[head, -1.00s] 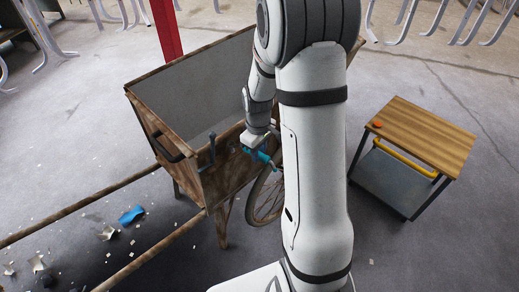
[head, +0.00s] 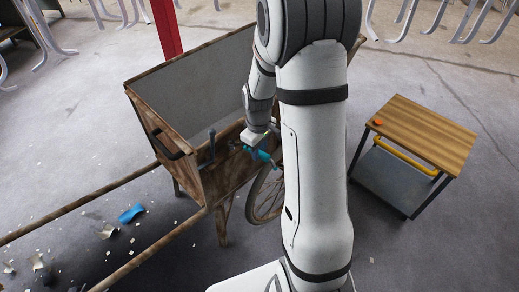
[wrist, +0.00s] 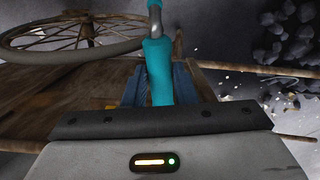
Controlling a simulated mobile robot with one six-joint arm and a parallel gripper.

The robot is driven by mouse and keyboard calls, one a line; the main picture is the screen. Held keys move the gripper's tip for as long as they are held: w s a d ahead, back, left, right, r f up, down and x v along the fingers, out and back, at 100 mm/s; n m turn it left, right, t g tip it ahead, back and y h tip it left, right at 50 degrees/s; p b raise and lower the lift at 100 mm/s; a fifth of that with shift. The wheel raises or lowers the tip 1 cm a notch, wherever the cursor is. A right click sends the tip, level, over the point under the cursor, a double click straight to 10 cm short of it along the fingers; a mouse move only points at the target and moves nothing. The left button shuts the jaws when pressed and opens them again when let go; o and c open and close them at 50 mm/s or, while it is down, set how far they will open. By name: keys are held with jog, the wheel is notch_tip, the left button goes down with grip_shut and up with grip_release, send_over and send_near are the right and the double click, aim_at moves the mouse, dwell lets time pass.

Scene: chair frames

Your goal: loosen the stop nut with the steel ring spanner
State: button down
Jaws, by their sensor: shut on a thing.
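The spanner has a teal handle (wrist: 158,70) that stands upright in the wrist view, between the blue-grey fingers of my gripper (wrist: 158,88). The fingers are shut on this handle. I cannot make out the stop nut in either view. I cannot tell whether the spanner touches it.
A small wood-topped trolley (head: 425,132) stands at right, with clear floor between.

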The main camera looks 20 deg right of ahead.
jog(key=shift+f, duration=0.1)
jog(key=shift+f+b, duration=0.6)
jog(key=shift+f, duration=0.2)
jog(key=w+d+n, duration=0.1)
jog(key=d+n, duration=0.1)
jog(key=w+d+n, duration=0.1)
jog(key=w+n, duration=0.1)
jog(key=shift+w+d+n, duration=0.2)
jog(key=shift+d+n, duration=0.15)
jog(key=shift+n, duration=0.05)
jog(key=c, duration=1.8)
grip_release()
jog(key=shift+w, duration=0.1)
grip_shut()
